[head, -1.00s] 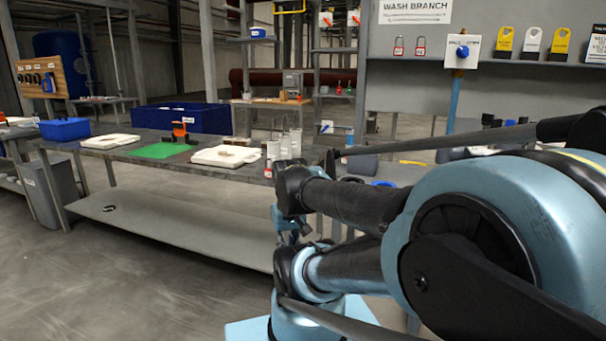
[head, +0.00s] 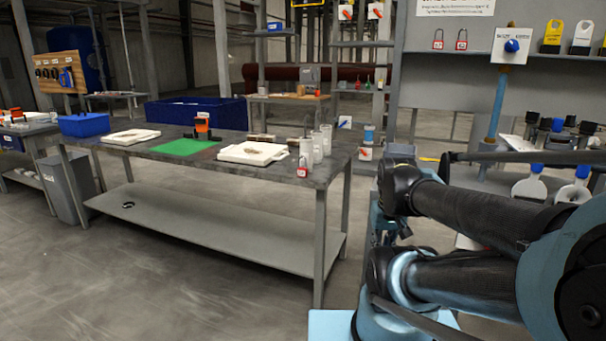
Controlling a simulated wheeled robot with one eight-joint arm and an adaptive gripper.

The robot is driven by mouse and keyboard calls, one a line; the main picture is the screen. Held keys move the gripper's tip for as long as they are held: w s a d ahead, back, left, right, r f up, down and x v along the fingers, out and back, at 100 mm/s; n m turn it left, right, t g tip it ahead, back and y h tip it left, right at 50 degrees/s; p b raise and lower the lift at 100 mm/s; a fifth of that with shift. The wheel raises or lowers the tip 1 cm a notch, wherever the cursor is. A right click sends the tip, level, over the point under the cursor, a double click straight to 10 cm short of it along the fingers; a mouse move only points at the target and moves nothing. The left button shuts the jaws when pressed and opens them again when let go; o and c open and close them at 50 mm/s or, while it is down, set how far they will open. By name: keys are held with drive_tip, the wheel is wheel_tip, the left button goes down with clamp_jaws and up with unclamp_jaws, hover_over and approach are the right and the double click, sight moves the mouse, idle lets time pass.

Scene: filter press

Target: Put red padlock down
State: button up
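A red padlock (head: 303,170) with a pale label sits at the front edge of the long grey bench (head: 255,179), near its right end, just in front of clear cylinders (head: 318,145). Two more red padlocks hang on the grey board at the upper right, one on the left (head: 438,41) and one beside it (head: 461,41). My arm fills the lower right, to the right of the bench. My gripper is not visible, so I cannot tell what it holds.
A white tray (head: 235,156), a green mat (head: 185,147) and an orange-and-black item (head: 202,126) are on the bench. The floor in front of the bench is clear.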

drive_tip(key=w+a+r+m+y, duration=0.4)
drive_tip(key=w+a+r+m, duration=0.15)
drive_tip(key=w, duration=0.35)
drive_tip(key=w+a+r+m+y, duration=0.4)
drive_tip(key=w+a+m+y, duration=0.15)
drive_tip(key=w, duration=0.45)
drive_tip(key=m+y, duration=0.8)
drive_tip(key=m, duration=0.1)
approach(302, 167)
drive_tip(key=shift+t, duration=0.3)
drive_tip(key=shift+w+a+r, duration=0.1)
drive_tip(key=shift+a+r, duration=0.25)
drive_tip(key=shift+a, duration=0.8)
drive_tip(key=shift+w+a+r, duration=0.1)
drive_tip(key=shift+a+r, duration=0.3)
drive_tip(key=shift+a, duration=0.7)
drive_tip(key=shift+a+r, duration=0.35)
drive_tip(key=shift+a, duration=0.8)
